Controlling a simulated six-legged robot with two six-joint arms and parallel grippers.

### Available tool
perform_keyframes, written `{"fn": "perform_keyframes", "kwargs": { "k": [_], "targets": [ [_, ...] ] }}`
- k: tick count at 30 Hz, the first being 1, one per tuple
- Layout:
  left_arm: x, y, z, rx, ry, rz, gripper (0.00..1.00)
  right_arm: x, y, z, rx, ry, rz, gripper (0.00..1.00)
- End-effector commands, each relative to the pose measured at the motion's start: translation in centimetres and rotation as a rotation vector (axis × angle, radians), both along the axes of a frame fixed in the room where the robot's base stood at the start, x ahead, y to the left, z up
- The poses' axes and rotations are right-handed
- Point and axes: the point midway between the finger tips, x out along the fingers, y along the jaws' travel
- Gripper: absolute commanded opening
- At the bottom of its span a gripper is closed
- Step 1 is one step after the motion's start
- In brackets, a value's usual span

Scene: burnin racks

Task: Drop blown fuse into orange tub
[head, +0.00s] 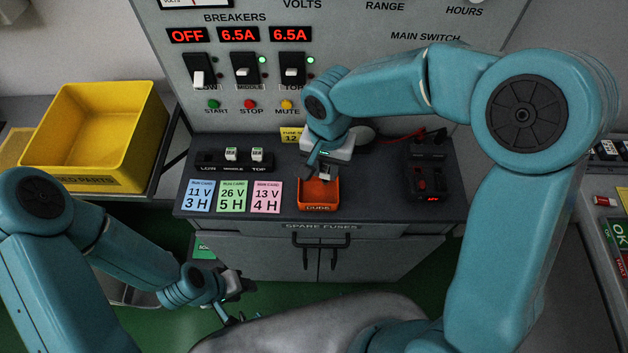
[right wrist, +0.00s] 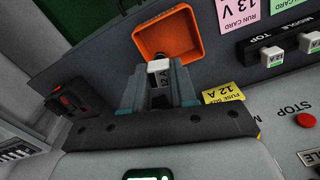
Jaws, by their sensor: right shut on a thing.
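My right gripper (head: 322,176) is over the open orange tub (head: 319,208) on the dark bench top. In the right wrist view the gripper (right wrist: 160,88) is shut on a small white-ended fuse (right wrist: 159,67) marked 12 A.
A fuse block (head: 236,163) with two white-topped fuses and coloured run cards (head: 231,197) lie left of the tub. A black device with red lights (head: 428,181) stands to its right. The breaker panel (head: 365,70) rises behind. A yellow bin (head: 95,165) is at left.

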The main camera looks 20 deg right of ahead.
Motion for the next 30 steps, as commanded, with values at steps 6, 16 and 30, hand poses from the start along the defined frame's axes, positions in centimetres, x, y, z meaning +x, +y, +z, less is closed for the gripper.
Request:
{"fn": "perform_keyframes", "kwargs": {
  "k": [6,16,30],
  "targets": [
    [0.0,0.0,-0.2,0.000,0.001,0.000,0.43,-0.4,0.0,-0.3,0.000,-0.001,0.000,0.07],
    [0.0,0.0,-2.8,0.000,0.000,0.000,0.43,-0.7,0.1,-4.0,0.000,0.001,0.000,0.07],
    [0.0,0.0,-3.9,0.000,0.000,0.000,0.43,-0.4,0.1,-5.9,0.000,0.000,0.000,0.07]
  ]
}}
